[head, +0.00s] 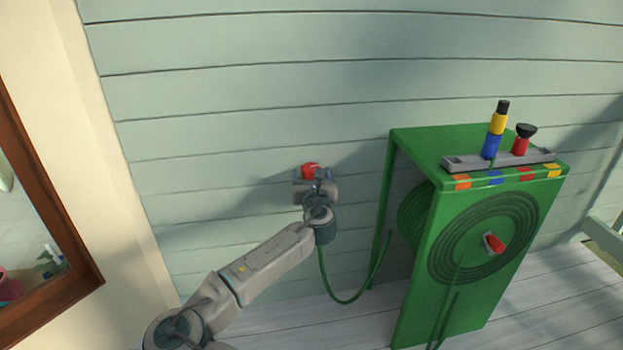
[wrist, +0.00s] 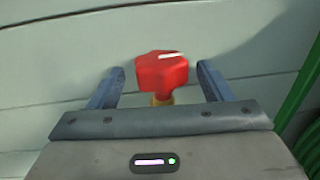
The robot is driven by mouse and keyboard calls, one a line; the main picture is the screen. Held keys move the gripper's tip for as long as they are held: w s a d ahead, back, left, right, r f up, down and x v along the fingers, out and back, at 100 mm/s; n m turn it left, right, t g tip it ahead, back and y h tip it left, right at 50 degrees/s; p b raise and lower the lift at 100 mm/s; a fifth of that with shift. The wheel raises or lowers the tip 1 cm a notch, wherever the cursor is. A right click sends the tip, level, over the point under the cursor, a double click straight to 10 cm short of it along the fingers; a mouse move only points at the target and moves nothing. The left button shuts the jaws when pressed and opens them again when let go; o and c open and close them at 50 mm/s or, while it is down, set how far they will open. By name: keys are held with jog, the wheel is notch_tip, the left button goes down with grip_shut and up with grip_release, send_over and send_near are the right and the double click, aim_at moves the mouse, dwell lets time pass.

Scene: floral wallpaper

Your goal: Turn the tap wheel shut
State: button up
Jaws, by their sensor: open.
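The red tap wheel (head: 310,169) is on the pale green board wall, mostly hidden behind my gripper in the head view. In the wrist view the tap wheel (wrist: 162,72) shows a white mark on its top and a brass stem (wrist: 162,99) below it. My gripper (wrist: 161,80) is open, with one blue-grey finger on each side of the wheel. Gaps show between the wheel and both fingers, so I see no contact. In the head view my gripper (head: 312,175) is close to the wall at the wheel.
A green hose (head: 345,301) hangs below the tap towards a green hose reel cabinet (head: 415,310) on the right. A grey tray (head: 550,155) on top holds a yellow-and-blue nozzle (head: 498,122) and a red-and-black fitting (head: 522,140). A brown-framed window (head: 75,262) is at left.

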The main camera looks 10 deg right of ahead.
jog(key=shift+w, duration=0.3)
jog(key=c, duration=1)
